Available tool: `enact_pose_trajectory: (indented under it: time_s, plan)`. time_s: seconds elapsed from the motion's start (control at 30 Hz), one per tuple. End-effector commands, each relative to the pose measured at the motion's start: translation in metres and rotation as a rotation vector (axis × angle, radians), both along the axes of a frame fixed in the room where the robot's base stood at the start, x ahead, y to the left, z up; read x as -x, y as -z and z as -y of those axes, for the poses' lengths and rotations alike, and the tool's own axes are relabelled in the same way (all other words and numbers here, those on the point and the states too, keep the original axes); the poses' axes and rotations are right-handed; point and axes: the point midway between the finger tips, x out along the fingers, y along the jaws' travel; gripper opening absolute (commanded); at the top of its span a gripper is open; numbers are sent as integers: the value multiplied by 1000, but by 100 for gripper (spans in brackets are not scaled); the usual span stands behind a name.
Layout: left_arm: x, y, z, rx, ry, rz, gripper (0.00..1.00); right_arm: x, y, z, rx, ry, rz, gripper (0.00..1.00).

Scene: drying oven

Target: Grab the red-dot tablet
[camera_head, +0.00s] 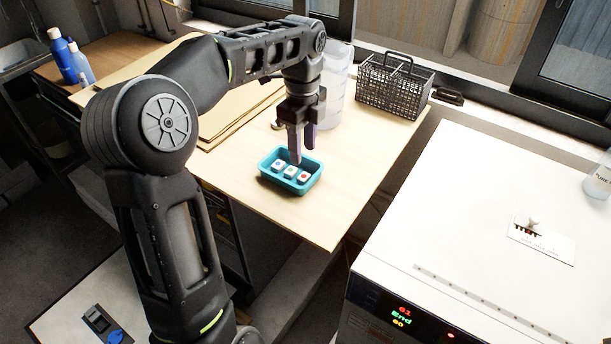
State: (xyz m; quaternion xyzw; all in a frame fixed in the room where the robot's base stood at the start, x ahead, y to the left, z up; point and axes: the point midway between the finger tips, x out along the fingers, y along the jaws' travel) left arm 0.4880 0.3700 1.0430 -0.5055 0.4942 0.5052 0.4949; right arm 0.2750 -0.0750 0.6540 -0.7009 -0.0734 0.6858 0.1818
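A small teal tray (281,183) sits on the wooden table and holds three white tablets in a row. The red-dot tablet (304,177) is the rightmost, at the near right end of the row. The green-dot tablet (290,172) is in the middle, and the blue-dot tablet (277,164) is at the left. My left gripper (303,154) points down above the back part of the tray, with its two fingers apart and nothing seen between them. Its nearer fingertip overlaps the tray's far side in the picture; I cannot tell its height. My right gripper is out of view.
A dark wire basket (394,88) and a clear plastic container (337,78) stand at the back of the table. A white oven (470,220) stands at the right, beyond a gap. The table (350,150) is clear right of the tray.

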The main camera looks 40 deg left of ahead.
Motion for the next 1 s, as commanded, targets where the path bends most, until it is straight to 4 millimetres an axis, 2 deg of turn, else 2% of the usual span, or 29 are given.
enact_pose_trajectory:
  time_s: [0.23,0.63,0.9,1.0]
  plan:
    - [0,23,0,0,1,-2,40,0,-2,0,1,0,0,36]
    - [1,30,-1,0,0,-3,40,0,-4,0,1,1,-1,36]
    - [1,67,-1,1,0,-4,40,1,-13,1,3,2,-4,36]
    - [1,75,-1,1,1,-2,40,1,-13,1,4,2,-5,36]
